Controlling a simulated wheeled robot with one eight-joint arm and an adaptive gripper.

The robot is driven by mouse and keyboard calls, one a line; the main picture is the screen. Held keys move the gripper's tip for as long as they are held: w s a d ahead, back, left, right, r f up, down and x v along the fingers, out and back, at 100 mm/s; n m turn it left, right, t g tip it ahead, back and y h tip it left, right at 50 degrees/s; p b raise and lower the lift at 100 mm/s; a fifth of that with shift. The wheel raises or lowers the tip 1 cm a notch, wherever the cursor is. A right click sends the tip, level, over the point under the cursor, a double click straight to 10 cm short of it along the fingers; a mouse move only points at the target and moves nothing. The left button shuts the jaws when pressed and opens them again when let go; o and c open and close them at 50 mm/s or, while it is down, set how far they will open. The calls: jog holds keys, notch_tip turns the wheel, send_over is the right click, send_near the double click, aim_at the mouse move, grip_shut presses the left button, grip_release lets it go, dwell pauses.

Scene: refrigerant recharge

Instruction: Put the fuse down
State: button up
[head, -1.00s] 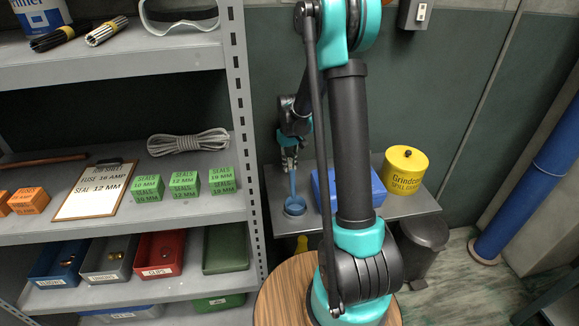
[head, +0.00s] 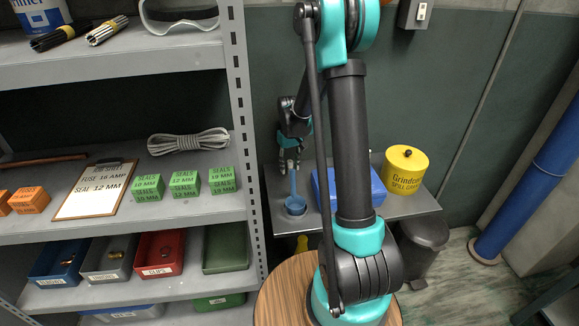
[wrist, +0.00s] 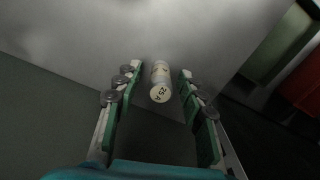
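The fuse (wrist: 160,82) is a small pale cylinder marked "25 A" on its near end. In the wrist view it lies between my two fingers, with a gap on each side, in front of a grey surface. My gripper (wrist: 158,88) is open around it, its green-sided fingers apart. In the head view my gripper (head: 288,163) points down above the left part of the low grey side table. The fuse cannot be made out in the head view.
A blue funnel-like tool (head: 295,205) stands just below my gripper in the head view. A blue bin (head: 368,186) and a yellow spill can (head: 405,172) stand to the right. The shelf (head: 130,225) at left holds a clipboard, labelled boxes and coloured bins.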

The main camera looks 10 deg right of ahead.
aim_at(290, 161)
notch_tip(290, 161, up, 12)
dwell(0.4)
jog(key=shift+s, duration=0.15)
